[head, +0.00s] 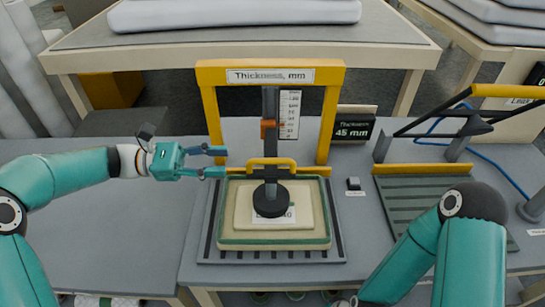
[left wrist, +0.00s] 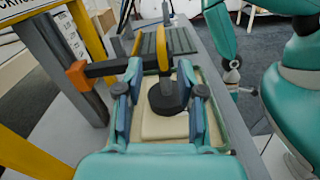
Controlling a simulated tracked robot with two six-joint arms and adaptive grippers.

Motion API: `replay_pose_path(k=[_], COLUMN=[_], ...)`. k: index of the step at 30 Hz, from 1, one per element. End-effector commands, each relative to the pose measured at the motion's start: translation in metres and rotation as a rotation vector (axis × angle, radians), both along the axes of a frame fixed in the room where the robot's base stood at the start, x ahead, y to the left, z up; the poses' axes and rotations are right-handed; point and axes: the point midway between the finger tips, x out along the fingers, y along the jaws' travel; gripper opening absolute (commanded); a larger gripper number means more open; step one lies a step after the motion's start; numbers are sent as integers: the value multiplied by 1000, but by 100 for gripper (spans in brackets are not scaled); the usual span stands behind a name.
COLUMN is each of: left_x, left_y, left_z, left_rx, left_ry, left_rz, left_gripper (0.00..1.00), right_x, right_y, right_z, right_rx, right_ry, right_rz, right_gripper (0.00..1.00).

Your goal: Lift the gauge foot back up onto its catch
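The thickness gauge has a yellow frame (head: 213,110) and a dark upright bar (head: 270,103) with an orange block (head: 267,129) beside a white scale. Its round black foot (head: 270,199) is down on a cream wadding pad (head: 305,205) in a green-edged tray. A yellow handle (head: 288,161) stands above the foot; it also shows in the left wrist view (left wrist: 163,50). My left gripper (head: 217,161) is open and empty, left of the handle, its fingers pointing towards it. In the left wrist view the foot (left wrist: 166,98) appears between the fingertips. My right gripper is mostly cut off at the bottom edge.
A "Thickness 45 mm" sign (head: 354,129) stands right of the frame. A small dark block (head: 353,184) lies on the table. A ribbed green board (head: 425,195) with a yellow-handled lever is further right. The table at left (head: 90,220) is clear.

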Motion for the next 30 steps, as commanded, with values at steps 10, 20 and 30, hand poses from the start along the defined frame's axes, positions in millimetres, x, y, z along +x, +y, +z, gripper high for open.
replay_pose_path(k=[10,20,30], left_x=[-1,-1,0], left_y=[-76,-114,-118], left_z=[1,0,-1], left_rx=[0,2,2], left_ry=[1,1,0], left_rz=[-2,2,5], left_gripper=[38,38,38], right_x=[0,0,0], right_y=[0,0,0], right_z=[14,20,20], right_rx=[0,0,0], right_ry=[-1,-1,-1], right_rz=[0,0,0], right_gripper=[0,0,0])
